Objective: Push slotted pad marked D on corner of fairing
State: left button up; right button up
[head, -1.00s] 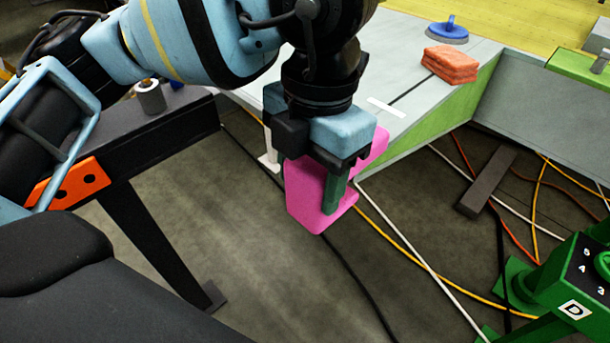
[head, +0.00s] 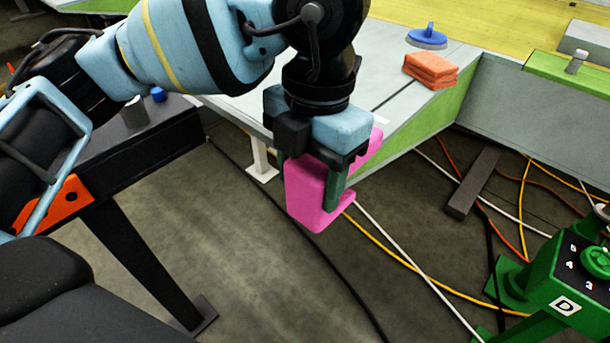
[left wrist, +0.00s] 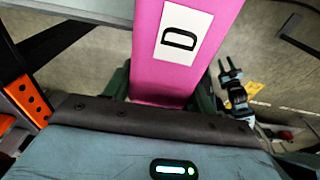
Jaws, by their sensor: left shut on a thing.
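The pink slotted pad (head: 312,197) is held in my left gripper (head: 335,190), whose fingers are shut on it. In the left wrist view the pad (left wrist: 188,45) shows a white label with a black D. In the head view the pad hangs at the near corner of the grey fairing (head: 398,118) with the green side edge. Part of the pad overlaps this corner in the picture. The gripper hides the meeting place, so I cannot tell whether the slot is around the edge or the pad is only beside it. My right gripper does not show in the head view.
Orange folded cloths (head: 430,69) and a blue-handled disc (head: 427,38) lie on the fairing. A green stand (head: 560,265), also marked D, is at the lower right. Cables (head: 430,270) cross the floor. A dark bench (head: 150,150) stands at the left.

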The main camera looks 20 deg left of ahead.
pick_arm(q)
jog(key=shift+w+d, duration=0.25)
jog(key=shift+w, duration=0.6)
jog(key=o, duration=1.1)
jog(key=shift+w+d+f, duration=0.1)
jog(key=shift+w, duration=0.05)
jog(key=shift+o, duration=0.2)
jog(key=r, duration=0.7)
jog(key=shift+w+d+r, duration=0.1)
jog(key=shift+w+r, duration=0.15)
jog(key=shift+r, duration=0.15)
